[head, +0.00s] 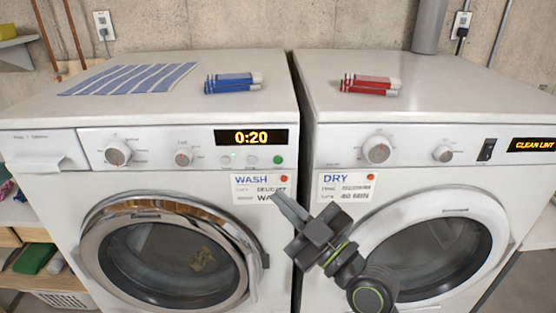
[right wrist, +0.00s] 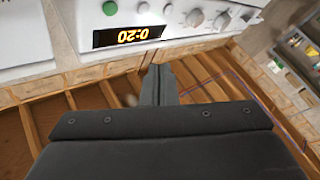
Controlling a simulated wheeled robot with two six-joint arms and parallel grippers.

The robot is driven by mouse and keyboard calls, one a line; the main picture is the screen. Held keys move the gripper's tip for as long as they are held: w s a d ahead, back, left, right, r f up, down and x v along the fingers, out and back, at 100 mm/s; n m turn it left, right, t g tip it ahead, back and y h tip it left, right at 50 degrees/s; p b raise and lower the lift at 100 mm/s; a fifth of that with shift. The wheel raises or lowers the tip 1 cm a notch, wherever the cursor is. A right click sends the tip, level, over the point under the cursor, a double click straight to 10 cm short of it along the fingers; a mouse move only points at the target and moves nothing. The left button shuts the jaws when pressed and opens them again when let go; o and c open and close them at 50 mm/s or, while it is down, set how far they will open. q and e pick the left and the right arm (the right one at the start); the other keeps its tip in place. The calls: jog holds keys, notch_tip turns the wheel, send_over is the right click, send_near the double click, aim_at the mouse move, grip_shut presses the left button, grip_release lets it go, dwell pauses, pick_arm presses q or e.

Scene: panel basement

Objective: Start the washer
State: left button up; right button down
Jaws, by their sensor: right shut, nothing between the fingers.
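The washer (head: 50,210) is the left machine, and its display (head: 250,137) reads 0:20. A green button (head: 278,160) sits below the display, beside two pale buttons. The washer has a large dial (head: 117,152) and a smaller dial (head: 183,157). Its round door (head: 125,245) shows some cloth behind the glass; I cannot tell whether it is latched. My right gripper (head: 278,196) is shut and empty, in front of the WASH card (head: 250,190) and below the green button. The right wrist view shows the shut fingers (right wrist: 158,72), the display and the green button (right wrist: 109,8) upside down.
The dryer (head: 335,240) stands at right, its display (head: 531,145) reading CLEAN LINT. A DRY card (head: 345,188) hangs on it. Blue packs (head: 232,82) and a striped cloth (head: 130,78) lie on the washer; red packs (head: 370,83) lie on the dryer. A basket (head: 65,299) is at lower left.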

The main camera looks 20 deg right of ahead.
aim_at(278, 160)
jog(key=shift+w+d+p, duration=0.15)
jog(key=shift+w+d, duration=0.25)
jog(key=shift+w, duration=1)
jog(key=shift+w+d+p, duration=0.15)
jog(key=shift+w+d, duration=0.25)
jog(key=shift+w, duration=1.05)
jog(key=shift+w+d+p, duration=0.15)
jog(key=shift+w+d, duration=0.25)
jog(key=shift+w, duration=1)
jog(key=shift+w+d+b, duration=0.15)
jog(key=shift+w+b, duration=0.15)
jog(key=shift+w, duration=0.1)
